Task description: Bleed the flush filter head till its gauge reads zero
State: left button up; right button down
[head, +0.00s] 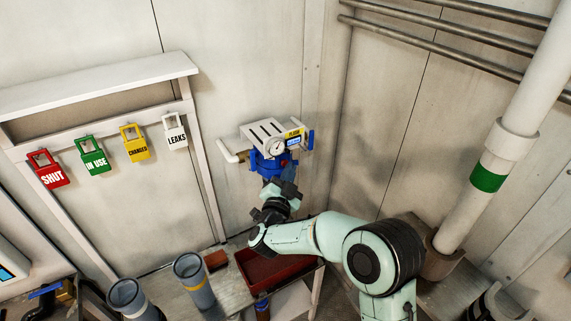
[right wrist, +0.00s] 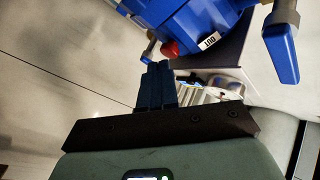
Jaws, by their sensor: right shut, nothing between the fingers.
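The blue flush filter head (head: 268,165) hangs under a white bracket on the wall, with a yellow label. Its round white gauge (head: 278,147) faces out, but the needle is too small to read. In the right wrist view the filter head (right wrist: 195,22) shows from below, with a small red button (right wrist: 170,48) beside an "OUT" tag (right wrist: 209,40). My right gripper (head: 287,184) is just below the head. Its dark fingers (right wrist: 158,68) are together and empty, with their tips close to the red button; I cannot tell whether they touch. My left gripper is not in view.
A blue lever (head: 311,140) sits right of the head; it also shows in the right wrist view (right wrist: 281,45). A red tray (head: 250,283) is below. A white pipe (head: 470,185) stands right.

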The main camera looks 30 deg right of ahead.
jog(key=shift+w, duration=0.4)
dwell(2.9)
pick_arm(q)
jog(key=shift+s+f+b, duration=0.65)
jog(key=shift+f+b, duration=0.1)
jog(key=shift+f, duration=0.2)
pick_arm(e)
jog(key=shift+s, duration=0.9)
